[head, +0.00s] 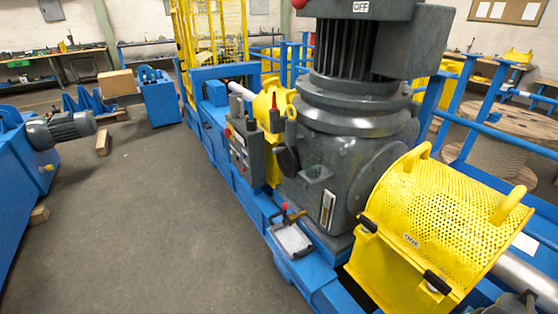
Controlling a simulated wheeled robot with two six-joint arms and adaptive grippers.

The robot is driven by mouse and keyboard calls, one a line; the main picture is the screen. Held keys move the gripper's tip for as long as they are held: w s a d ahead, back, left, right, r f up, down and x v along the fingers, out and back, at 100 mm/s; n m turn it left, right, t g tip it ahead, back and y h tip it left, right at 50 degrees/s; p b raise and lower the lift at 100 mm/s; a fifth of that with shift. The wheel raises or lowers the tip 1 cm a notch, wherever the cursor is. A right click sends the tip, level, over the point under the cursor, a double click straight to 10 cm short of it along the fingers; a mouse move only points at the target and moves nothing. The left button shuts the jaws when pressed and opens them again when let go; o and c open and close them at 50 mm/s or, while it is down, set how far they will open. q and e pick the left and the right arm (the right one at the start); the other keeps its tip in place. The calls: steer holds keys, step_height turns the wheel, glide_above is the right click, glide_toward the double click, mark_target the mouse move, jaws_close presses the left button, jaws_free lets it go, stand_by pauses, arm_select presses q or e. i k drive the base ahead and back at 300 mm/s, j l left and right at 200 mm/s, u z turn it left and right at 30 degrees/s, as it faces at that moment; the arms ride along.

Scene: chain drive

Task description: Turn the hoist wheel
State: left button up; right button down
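I cannot pick out a hoist wheel for certain in the head view. A large grey motor and gearbox (345,150) stands upright on a blue frame, with an "OFF" label (361,7) near its top. A dark rounded part (286,160) sticks out of its left side; I cannot tell whether it turns. A yellow perforated guard (440,215) with two loop handles covers the shaft to the right of the gearbox. A grey control box (246,150) stands to its left. Neither of my grippers shows in this view.
Blue frame rails (290,245) run along the machine's front. A small white-topped item (292,240) with a red-tipped part sits on them. Another blue machine with a grey motor (60,129) stands at the left. Grey floor (155,230) between them is clear. Cable drums (500,135) stand behind blue railings.

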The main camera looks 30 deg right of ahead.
mark_target(287, 159)
steer(key=z, duration=3.2)
steer(key=u, duration=2.3)
steer(key=i+j+z, duration=0.1)
steer(key=z, duration=0.3)
steer(key=j+z, duration=0.1)
steer(key=z, duration=0.25)
steer(key=i+j+z, duration=0.1)
steer(key=z, duration=0.3)
steer(key=i+j+z, duration=0.15)
steer(key=j+z, duration=0.15)
steer(key=j, duration=0.7)
steer(key=j+z, duration=0.35)
steer(key=j, duration=0.7)
